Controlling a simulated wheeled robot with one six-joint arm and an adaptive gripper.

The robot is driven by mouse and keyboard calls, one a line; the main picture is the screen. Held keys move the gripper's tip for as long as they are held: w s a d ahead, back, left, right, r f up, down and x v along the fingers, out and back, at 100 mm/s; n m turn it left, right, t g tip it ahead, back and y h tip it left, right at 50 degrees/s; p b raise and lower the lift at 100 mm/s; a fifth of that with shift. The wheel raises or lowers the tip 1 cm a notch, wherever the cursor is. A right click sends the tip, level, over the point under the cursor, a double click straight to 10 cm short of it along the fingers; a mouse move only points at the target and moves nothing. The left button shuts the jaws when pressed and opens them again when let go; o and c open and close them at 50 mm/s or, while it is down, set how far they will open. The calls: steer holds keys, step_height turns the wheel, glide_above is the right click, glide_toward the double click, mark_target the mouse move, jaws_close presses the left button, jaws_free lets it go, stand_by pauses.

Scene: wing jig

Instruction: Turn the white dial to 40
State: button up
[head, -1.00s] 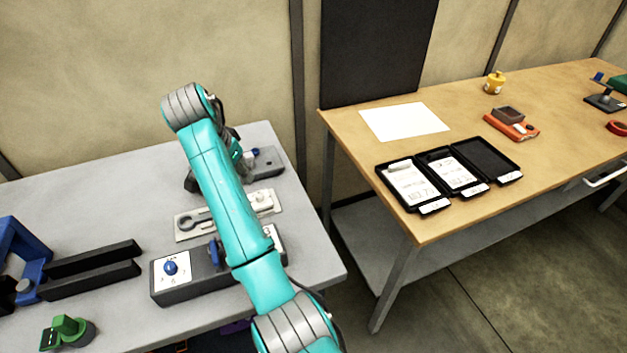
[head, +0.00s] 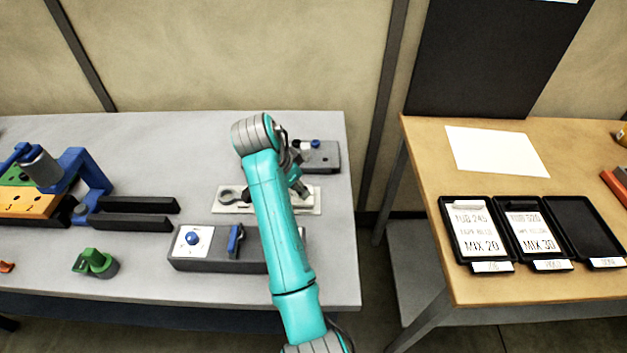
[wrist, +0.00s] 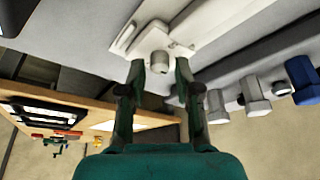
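A long grey box (head: 205,263) stands on the grey table in the head view. At its left end a blue knob (head: 193,238) sits on a white marked face, and a blue lever (head: 236,240) stands beside it. My arm covers its right part. Behind it lies a pale plate (head: 231,207) with a round slot. In the wrist view my gripper (wrist: 160,72) is open, its fingers apart at either side of a short white round knob (wrist: 158,61) on a white piece. I cannot tell whether they touch it, nor if it is the white dial. No dial reading is legible.
A low grey block (head: 322,158) with a blue-capped peg is behind the plate. Black rails (head: 135,222) and a green part (head: 96,262) lie left. The wooden table (head: 430,165) at right holds black-framed cards (head: 485,235).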

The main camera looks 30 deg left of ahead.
steer(key=shift+w+f, duration=0.2)
steer(key=shift+f, duration=0.3)
steer(key=shift+d, duration=0.1)
jaws_close()
